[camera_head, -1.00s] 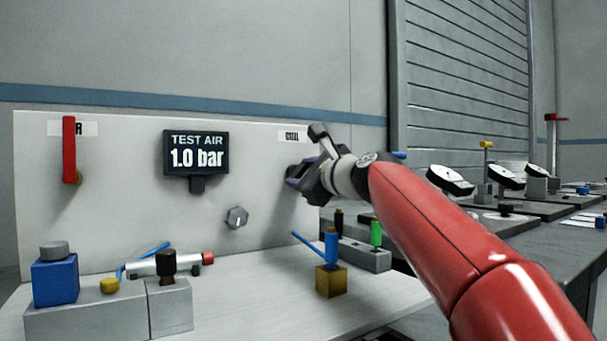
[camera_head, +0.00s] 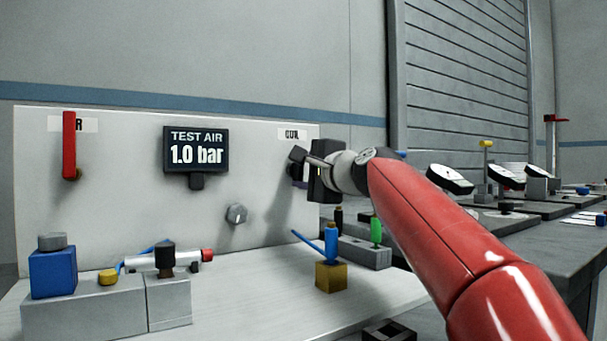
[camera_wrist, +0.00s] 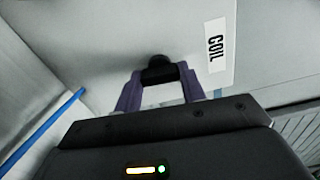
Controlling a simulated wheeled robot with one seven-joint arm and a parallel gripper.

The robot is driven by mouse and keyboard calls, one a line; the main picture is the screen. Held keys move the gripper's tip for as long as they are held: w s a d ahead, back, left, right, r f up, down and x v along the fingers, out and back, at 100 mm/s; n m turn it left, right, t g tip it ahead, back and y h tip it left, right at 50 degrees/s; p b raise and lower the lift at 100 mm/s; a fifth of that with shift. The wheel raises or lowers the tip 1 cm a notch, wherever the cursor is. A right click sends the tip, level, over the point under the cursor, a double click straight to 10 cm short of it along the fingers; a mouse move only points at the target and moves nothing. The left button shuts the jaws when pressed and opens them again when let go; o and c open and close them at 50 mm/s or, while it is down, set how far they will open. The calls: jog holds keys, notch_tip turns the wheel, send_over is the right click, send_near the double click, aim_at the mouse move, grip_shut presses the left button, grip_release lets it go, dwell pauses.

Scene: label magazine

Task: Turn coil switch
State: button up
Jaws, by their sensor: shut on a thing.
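The coil switch (camera_wrist: 159,70) is a small black knob on the white panel (camera_head: 110,215), below and beside the COIL label (camera_wrist: 216,46). The label also shows at the panel's upper right in the head view (camera_head: 292,134). My gripper (camera_wrist: 160,77) has its two purple fingers shut on the switch knob, one on each side. In the wrist view the gripper is rolled relative to the label, whose text runs on its side. In the head view my gripper (camera_head: 300,172) is at the panel's right edge and its dark body hides the switch.
A display (camera_head: 196,152) reads TEST AIR 1.0 bar. A red lever (camera_head: 69,145) hangs at the panel's left and a grey knob (camera_head: 236,214) sits lower middle. A blue-topped plug on a yellow block (camera_head: 331,277) and a green piece (camera_head: 376,232) stand below my arm.

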jog(key=shift+n, duration=0.6)
jog(key=o, duration=1)
jog(key=shift+b+v, duration=1.3)
jog(key=shift+v, duration=2.6)
